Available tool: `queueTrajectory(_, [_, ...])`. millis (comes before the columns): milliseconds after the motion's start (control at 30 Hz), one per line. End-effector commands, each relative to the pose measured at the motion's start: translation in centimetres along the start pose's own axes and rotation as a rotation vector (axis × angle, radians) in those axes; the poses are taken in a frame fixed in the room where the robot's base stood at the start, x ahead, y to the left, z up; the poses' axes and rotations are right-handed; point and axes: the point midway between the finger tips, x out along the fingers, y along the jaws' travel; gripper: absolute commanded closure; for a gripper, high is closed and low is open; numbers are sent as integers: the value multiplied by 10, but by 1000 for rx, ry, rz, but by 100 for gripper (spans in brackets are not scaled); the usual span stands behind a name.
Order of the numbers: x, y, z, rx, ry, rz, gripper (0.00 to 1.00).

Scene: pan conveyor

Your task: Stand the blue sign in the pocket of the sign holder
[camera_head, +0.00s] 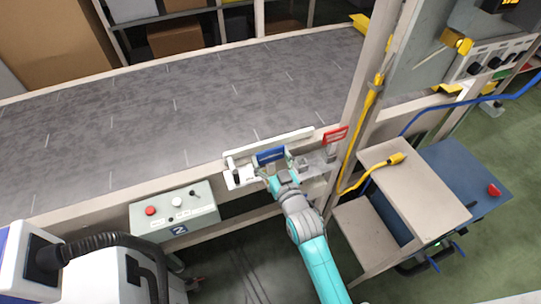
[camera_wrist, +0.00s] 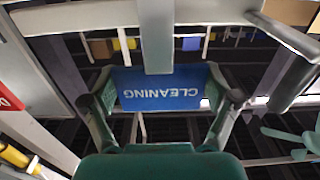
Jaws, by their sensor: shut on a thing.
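The blue sign (camera_head: 271,156) is between the fingers of my gripper (camera_head: 273,168) at the near edge of the conveyor. In the wrist view the blue sign (camera_wrist: 160,95) shows the word CLEANING upside down, and my gripper (camera_wrist: 163,100) grips it by its two sides. A pale holder with a long rail (camera_head: 300,135) is fixed along the conveyor edge, right by the sign. In the wrist view a pale upright strip of it (camera_wrist: 155,40) overlaps the middle of the sign. I cannot tell whether the sign sits inside the pocket.
A red sign (camera_head: 335,135) is just right of the rail, near a pale post (camera_head: 362,80). A control box with buttons (camera_head: 176,211) hangs at the left. A cart (camera_head: 415,185) stands at the right. The conveyor belt (camera_head: 160,105) is bare.

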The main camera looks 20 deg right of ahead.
Motion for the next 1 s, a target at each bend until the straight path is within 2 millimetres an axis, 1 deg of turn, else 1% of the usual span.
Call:
queueTrajectory(67, [0,0,1,0,1,0,50])
queueTrajectory(100, [0,0,2,0,1,0,10])
queueTrajectory(133, [0,0,1,0,1,0,3])
queueTrajectory(167, [0,0,1,0,1,0,0])
queueTrajectory(467, [0,0,2,0,0,0,0])
queueTrajectory(567, [-3,0,2,0,-1,0,0])
queueTrajectory(633, [-8,0,3,0,-2,0,0])
queueTrajectory(767, [-26,0,3,0,-3,0,0])
queueTrajectory(1000, [-68,0,3,0,-2,0,0])
